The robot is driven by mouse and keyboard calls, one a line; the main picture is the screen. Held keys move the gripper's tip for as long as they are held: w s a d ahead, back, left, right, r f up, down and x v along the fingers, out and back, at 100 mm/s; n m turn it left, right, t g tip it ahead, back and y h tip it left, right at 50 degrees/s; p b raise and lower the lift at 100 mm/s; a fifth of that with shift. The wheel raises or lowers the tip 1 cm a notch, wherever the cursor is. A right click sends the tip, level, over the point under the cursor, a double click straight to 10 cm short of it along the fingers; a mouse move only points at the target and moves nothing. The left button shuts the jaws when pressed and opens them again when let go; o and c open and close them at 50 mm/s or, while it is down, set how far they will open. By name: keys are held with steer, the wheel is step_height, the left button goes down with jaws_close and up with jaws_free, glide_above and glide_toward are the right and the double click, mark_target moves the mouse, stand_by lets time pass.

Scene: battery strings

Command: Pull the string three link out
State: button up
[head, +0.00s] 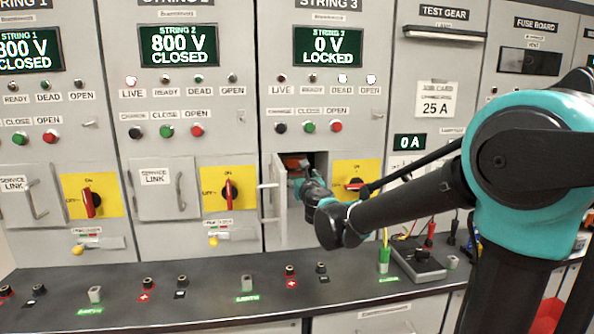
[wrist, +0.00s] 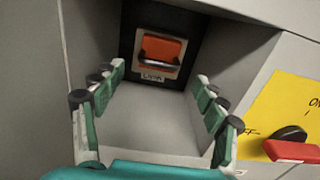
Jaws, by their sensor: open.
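The string three link (wrist: 163,48) is an orange block with a grey handle bar across its lower front, seated at the back of its open compartment (wrist: 140,125) above a LINK label. In the head view a little orange (head: 293,161) shows inside the compartment. My gripper (wrist: 160,76) is at the compartment mouth, fingers spread to the left and right of the link and short of it, with nothing between them. In the head view my gripper (head: 306,186) is partly hidden by my arm. The string 3 display (head: 328,46) reads 0 V LOCKED.
The open compartment door (head: 281,205) stands out to the left of my gripper. The red-handled rotary switch (head: 355,184) on its yellow plate is close on the right, its handle sideways.

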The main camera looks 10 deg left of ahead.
steer(key=x, duration=0.7)
steer(key=shift+w, duration=0.15)
jaws_close()
steer(key=shift+v, duration=2.75)
steer(key=shift+f, duration=0.1)
jaws_free()
